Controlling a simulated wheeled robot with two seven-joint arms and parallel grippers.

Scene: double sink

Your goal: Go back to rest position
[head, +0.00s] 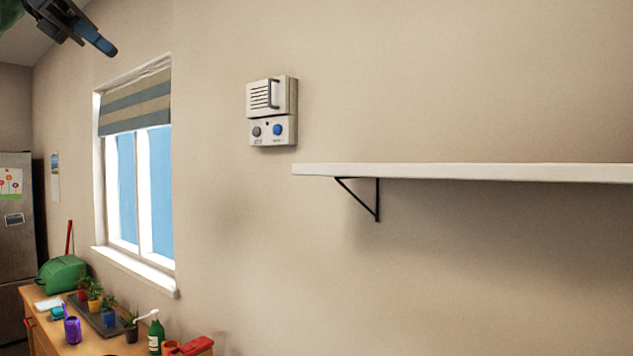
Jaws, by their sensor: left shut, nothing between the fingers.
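My left gripper (104,46) hangs in from the top left corner, high above the window. It is dark with a blue tip, and its fingers are shut with nothing held. It is apart from everything around it. Most of my left arm is cut off by the picture's edge. My right gripper is not in the picture.
A white shelf (480,172) on a black bracket juts from the wall at right. A wall intercom (271,110) hangs left of it.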

